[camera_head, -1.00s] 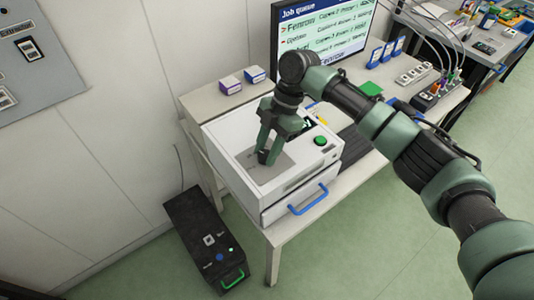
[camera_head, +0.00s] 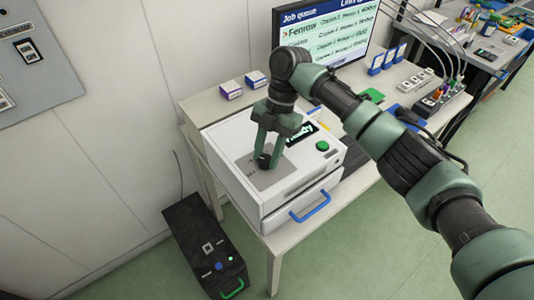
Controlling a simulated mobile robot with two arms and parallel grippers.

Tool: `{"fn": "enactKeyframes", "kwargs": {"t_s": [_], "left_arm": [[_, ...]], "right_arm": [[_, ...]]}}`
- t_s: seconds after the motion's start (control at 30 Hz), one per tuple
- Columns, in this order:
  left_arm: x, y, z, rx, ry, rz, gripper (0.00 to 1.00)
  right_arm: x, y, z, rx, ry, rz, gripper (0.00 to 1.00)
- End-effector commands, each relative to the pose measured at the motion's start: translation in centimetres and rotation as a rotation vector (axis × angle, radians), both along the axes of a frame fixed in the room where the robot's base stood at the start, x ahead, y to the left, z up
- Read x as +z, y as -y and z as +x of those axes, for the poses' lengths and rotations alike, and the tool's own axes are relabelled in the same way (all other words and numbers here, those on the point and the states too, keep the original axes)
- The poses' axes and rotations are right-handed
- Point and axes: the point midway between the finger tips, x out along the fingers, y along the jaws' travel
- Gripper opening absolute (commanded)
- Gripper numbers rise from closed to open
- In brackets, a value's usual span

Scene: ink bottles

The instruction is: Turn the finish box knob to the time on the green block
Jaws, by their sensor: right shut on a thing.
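The finish box (camera_head: 228,161) is a white box with a grey panel on top, a green button (camera_head: 322,146), a small dark display (camera_head: 300,134) and a blue-handled drawer. My right gripper (camera_head: 264,160) points down over the grey panel and is shut on the dark round knob (camera_head: 263,161). The fingers partly cover the knob, and I cannot read its setting. A flat green block (camera_head: 372,95) lies on the table behind my arm; no time on it is legible. My left gripper is not in view.
A monitor (camera_head: 325,35) with a job list stands behind the box. A black box with a green handle (camera_head: 205,245) stands on the floor. My right arm spans the table's right side.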

Motion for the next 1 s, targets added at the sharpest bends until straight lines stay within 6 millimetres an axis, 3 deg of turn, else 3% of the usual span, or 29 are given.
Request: {"fn": "enactKeyframes", "kwargs": {"t_s": [0.07,0.1,0.17,0.57,1.0], "left_arm": [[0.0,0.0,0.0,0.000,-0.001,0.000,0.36],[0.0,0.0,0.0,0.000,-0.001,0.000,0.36],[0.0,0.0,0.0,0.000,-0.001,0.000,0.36],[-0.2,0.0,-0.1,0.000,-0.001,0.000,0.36],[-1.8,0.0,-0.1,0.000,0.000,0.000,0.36]], "right_arm": [[0.1,0.0,0.1,-0.001,0.003,0.000,0.00],[0.1,0.0,0.1,-0.001,0.003,0.000,0.39],[0.1,0.0,0.1,-0.001,0.003,0.000,0.56],[0.5,0.1,0.3,-0.002,0.002,0.000,0.56],[6.6,1.5,2.3,-0.002,0.003,-0.001,0.56]]}}
